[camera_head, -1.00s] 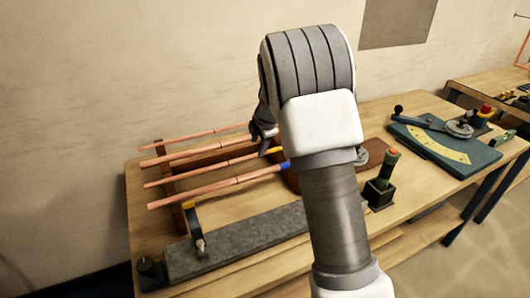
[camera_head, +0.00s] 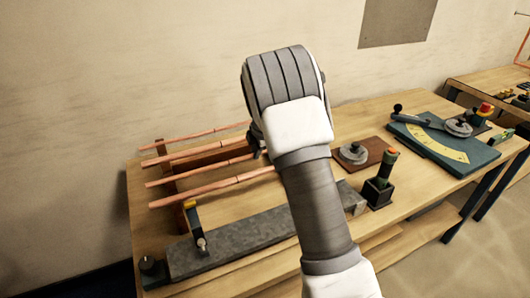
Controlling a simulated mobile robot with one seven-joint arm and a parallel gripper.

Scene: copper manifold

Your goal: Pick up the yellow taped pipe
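Several copper pipes lie side by side on a wooden rack at the left of the bench. The yellow taped pipe (camera_head: 205,170) is the third from the back; its taped right end is now hidden behind my arm. My gripper (camera_head: 257,150) is mostly hidden behind my own wrist, with only a dark part showing near the right ends of the pipes. I cannot tell whether it is open or shut, or whether it touches a pipe.
The nearest pipe (camera_head: 200,190) lies close in front of the yellow taped one. A grey slab (camera_head: 235,235) with a yellow-topped clamp (camera_head: 194,226) lies in front. A brown board (camera_head: 372,152), a black holder (camera_head: 378,191) and a teal plate (camera_head: 470,158) stand to the right.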

